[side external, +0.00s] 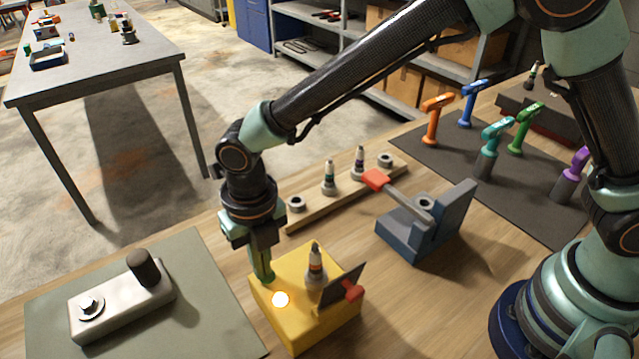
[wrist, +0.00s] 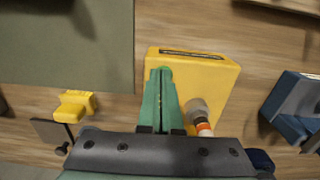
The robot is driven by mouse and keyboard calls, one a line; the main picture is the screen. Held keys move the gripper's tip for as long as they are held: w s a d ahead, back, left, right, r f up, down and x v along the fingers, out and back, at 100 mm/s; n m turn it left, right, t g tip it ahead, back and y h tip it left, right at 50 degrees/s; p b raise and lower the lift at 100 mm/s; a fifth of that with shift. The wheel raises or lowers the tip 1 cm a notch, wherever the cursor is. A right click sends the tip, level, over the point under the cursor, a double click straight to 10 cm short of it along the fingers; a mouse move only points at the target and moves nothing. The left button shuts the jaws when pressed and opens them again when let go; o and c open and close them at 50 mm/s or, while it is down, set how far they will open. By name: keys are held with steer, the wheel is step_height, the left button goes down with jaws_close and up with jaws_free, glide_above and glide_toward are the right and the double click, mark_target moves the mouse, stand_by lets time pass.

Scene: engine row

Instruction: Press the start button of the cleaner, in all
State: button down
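The cleaner is a yellow box (side external: 305,318) on the wooden bench. A round button (side external: 280,299) glows bright on its top. A spark plug (side external: 315,266) stands upright in the box beside a dark plate with a red knob (side external: 352,290). My gripper (side external: 266,280) points down at the box's top, close beside the glowing button; I cannot tell whether it touches. In the wrist view my green fingers (wrist: 160,75) lie together, with nothing seen between them, over the yellow box (wrist: 212,72). The plug (wrist: 198,112) shows right of them. The button is not visible in that view.
A white block with a dark cylinder (side external: 143,267) lies on a green mat (side external: 205,290) at left. A wooden rack (side external: 330,205) with plugs stands behind. A blue fixture (side external: 425,230) with a red-handled tool is at right. Several coloured drivers (side external: 490,145) stand on a dark mat.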

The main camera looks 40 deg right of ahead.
steer(key=shift+s+d+f, duration=0.15)
steer(key=shift+f, duration=0.2)
steer(key=shift+s+d+f, duration=0.15)
steer(key=shift+f, duration=0.2)
step_height(320, 180, up, 15)
steer(key=shift+w+a+r, duration=0.2)
steer(key=shift+w+a, duration=0.05)
steer(key=shift+a, duration=0.05)
steer(key=d+r+m+t, duration=0.1)
steer(key=d+r+m, duration=0.2)
steer(key=d+m, duration=0.6)
steer(key=d+r+m+t, duration=0.2)
steer(key=d+r+m, duration=0.1)
steer(key=d+m, duration=0.6)
steer(key=s+d+f+m+t, duration=0.1)
steer(key=s+d+m, duration=0.1)
steer(key=d+m, duration=0.4)
steer(key=s+d+f+m+t, duration=0.1)
steer(key=s+d+m, duration=0.2)
steer(key=d+m, duration=0.4)
steer(key=m, duration=0.5)
steer(key=shift+d, duration=0.15)
